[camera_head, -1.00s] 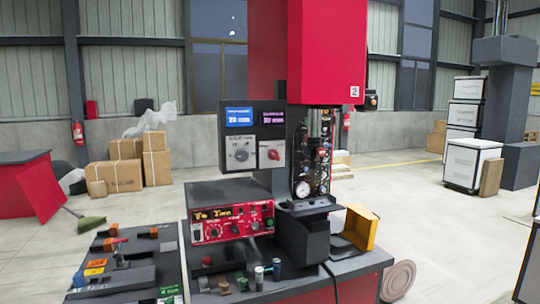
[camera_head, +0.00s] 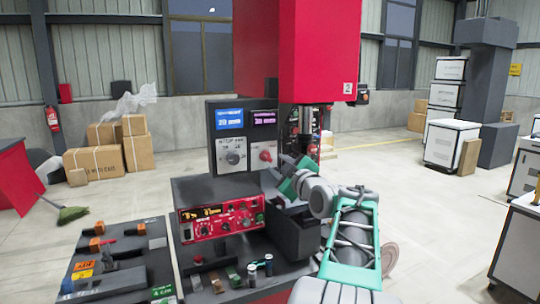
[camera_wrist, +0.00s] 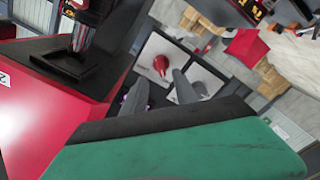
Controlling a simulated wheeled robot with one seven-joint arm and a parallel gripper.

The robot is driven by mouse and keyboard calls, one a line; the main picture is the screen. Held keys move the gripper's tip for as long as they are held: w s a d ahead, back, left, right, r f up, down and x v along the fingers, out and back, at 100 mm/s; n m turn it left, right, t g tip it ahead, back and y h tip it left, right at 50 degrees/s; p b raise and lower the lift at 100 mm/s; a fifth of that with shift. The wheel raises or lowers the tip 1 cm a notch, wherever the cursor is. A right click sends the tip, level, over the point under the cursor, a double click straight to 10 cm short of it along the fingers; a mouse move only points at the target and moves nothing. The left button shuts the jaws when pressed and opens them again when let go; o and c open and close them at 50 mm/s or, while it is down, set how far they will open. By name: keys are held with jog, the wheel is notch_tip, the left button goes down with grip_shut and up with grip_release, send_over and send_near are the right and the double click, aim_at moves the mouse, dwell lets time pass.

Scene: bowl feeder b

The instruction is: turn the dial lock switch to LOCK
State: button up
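A dark control box (camera_head: 246,135) with two white switch panels stands on the machine in the head view. The left panel carries a round grey dial (camera_head: 233,157) and the right one a red knob (camera_head: 265,156). Their lettering is too small to read surely, so I cannot tell which is the lock switch. My gripper (camera_head: 279,168) is just right of the red knob. In the wrist view the red knob (camera_wrist: 160,64) shows beyond the two grey fingertips of my gripper (camera_wrist: 161,76). The fingers are apart with nothing between them. One finger partly covers the other panel.
A red instrument box (camera_head: 220,219) stands below the panels. A red machine housing (camera_head: 320,50) rises above and behind my arm. Small parts and a dark tray (camera_head: 107,285) lie in front. Open floor (camera_head: 425,220) is at right.

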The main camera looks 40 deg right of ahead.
aim_at(268, 158)
jog(key=p+x, duration=0.2)
jog(key=x, duration=0.4)
jog(key=shift+w, duration=0.2)
jog(key=shift+c, duration=0.4)
grip_shut()
